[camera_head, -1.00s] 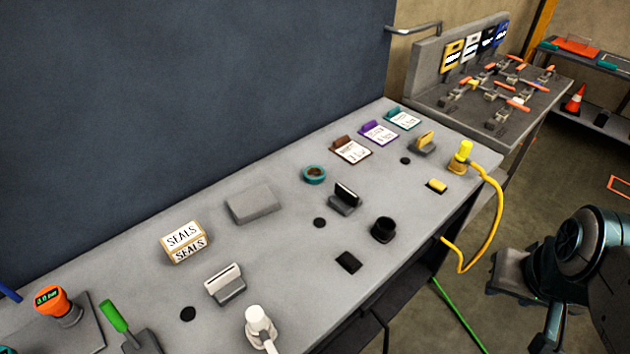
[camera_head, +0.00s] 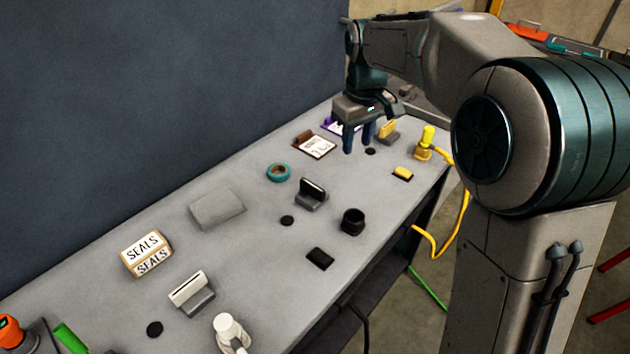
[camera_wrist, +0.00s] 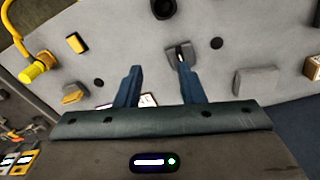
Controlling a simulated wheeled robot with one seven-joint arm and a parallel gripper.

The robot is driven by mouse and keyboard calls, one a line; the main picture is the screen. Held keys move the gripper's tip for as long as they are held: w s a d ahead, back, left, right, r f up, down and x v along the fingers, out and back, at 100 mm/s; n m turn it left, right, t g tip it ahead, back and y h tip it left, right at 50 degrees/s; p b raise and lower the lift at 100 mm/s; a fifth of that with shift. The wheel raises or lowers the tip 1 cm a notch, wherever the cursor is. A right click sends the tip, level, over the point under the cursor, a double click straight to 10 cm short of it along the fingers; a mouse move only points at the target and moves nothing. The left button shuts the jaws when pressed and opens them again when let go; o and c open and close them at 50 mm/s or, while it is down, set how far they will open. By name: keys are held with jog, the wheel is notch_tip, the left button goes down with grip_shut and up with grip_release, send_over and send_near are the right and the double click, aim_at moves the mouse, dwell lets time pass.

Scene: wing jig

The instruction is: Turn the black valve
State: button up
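In the wrist view the black valve (camera_wrist: 178,52) is partly hidden behind my right-hand finger. My gripper (camera_head: 358,143) points down above the far part of the bench, beyond the valve and apart from it. In the wrist view my gripper (camera_wrist: 158,68) shows two blue fingers spread apart with nothing held between them.
A yellow valve (camera_head: 388,130) and yellow plug (camera_head: 425,142) stand near my gripper. A black cup (camera_head: 353,221), teal tape roll (camera_head: 279,172) and grey block (camera_head: 217,208) surround the black valve. A white valve (camera_head: 191,292) and SEALS box (camera_head: 146,254) sit nearer.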

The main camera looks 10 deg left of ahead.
aim_at(312, 185)
jog(key=w+a+f+n+g, duration=0.1)
jog(key=w+a+f+n, duration=0.15)
jog(key=a+f, duration=0.2)
jog(key=w+a+f+n, duration=0.1)
jog(key=w+a+f, duration=0.2)
jog(key=a, duration=0.3)
notch_tip(312, 185, down, 13)
jog(key=shift+s+a+f+p, duration=0.1)
jog(key=shift+p, duration=0.65)
grip_shut()
